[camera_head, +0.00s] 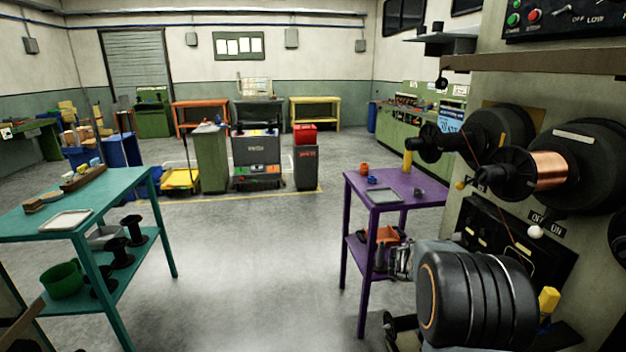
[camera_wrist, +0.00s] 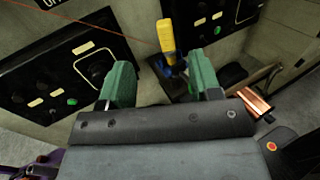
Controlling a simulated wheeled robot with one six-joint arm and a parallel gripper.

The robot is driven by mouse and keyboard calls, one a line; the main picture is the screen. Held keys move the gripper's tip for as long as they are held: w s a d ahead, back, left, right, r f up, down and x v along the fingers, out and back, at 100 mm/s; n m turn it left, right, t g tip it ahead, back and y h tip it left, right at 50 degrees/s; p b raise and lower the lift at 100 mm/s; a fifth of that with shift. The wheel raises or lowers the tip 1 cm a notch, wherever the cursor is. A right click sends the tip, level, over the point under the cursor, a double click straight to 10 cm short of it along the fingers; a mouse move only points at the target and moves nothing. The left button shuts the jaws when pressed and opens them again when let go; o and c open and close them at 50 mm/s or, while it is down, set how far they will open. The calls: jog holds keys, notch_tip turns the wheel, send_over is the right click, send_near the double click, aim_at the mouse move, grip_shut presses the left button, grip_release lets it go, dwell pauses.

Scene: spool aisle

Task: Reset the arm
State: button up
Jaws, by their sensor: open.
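My gripper (camera_wrist: 161,82) is open in the wrist view, with its two green fingers spread and nothing between their tips. A yellow-handled lever (camera_wrist: 167,38) stands beyond the gap on a dark mount. My dark, rounded arm link fills the lower right of the head view, in front of the winding machine (camera_head: 466,206). The gripper's fingers cannot be made out in the head view. The yellow handle (camera_head: 549,299) shows just right of the arm. Black control panels (camera_wrist: 75,65) lie ahead and to the left of the fingers.
A copper-wound spool (camera_head: 550,170) sits on the machine, with a thin wire running nearby. A purple table (camera_head: 400,187) with small items stands left of the machine. A teal table (camera_head: 105,200) stands at left. The floor between the tables is clear.

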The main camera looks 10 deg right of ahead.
jog(key=s+a+f+m+t+y+p, duration=0.2)
jog(key=s+a+f+m+t+y, duration=0.15)
jog(key=a+f+m+y, duration=0.45)
jog(key=s+a+r+m+t+y+p, duration=0.2)
jog(key=a+r+t+y+p, duration=0.1)
jog(key=a, duration=0.8)
jog(key=s+a+r+m+t+y+p, duration=0.1)
jog(key=a+r+m+t+y+p, duration=0.1)
jog(key=a+r, duration=0.5)
jog(key=a+t+y+p, duration=0.1)
jog(key=a+t+y, duration=0.1)
jog(key=a+y, duration=0.1)
jog(key=shift+s+a+t, duration=0.35)
jog(key=shift+s+a, duration=0.05)
jog(key=shift+a, duration=0.35)
jog(key=shift+f+y, duration=0.1)
jog(key=shift+y, duration=0.2)
jog(key=shift+c, duration=0.4)
